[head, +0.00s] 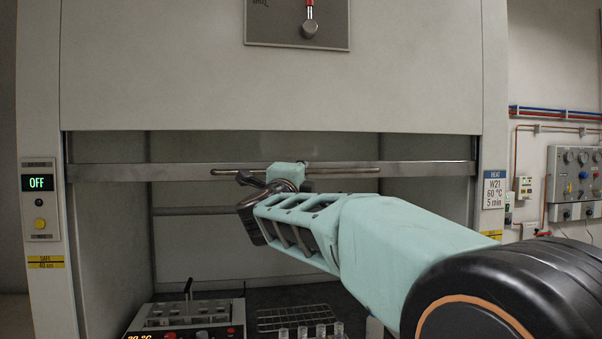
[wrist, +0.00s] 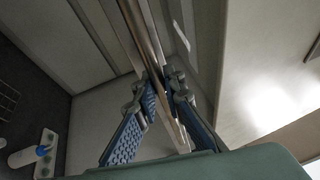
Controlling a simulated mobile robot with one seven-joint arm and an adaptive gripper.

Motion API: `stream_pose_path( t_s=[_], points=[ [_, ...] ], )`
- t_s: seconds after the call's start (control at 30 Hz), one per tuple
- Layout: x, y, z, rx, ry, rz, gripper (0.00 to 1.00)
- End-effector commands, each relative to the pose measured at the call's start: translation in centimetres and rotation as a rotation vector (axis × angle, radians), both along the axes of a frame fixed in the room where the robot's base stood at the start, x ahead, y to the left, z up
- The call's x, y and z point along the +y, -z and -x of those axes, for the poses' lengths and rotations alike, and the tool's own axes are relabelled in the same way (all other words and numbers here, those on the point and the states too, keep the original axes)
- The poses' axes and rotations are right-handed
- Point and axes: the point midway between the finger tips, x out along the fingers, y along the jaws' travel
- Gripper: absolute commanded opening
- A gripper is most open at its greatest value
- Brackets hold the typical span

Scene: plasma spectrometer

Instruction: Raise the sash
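The sash (head: 420,169) shows as a level metal bottom rail across the fume hood front, with a strip of glass between it and the panel above. The space below the rail is open. A thin horizontal handle bar (head: 345,170) runs along the rail's middle. My gripper (head: 282,182) is at the handle, left of its middle. In the wrist view, the handle bar (wrist: 146,38) passes between the two blue-padded fingers (wrist: 158,82), which close around it near their tips. My wrist and fingers hide part of the handle in the head view.
Inside the hood, a heater block (head: 190,315) reading about 20 °C stands at left, beside a wire rack (head: 290,318) and several vials (head: 320,330). A control box (head: 40,200) reads OFF on the left post.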

Motion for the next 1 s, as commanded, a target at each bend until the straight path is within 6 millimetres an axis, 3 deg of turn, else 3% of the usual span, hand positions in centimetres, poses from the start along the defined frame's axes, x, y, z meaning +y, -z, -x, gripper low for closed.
stream_pose_path(
  t_s=[0.17,0.47,1.0],
  points=[
    [0.0,0.0,0.0,-0.001,0.000,0.000,0.27],
    [0.0,0.1,0.2,0.001,0.000,0.000,0.27],
    [0.9,1.2,6.8,0.000,-0.002,-0.001,0.27]
  ],
)
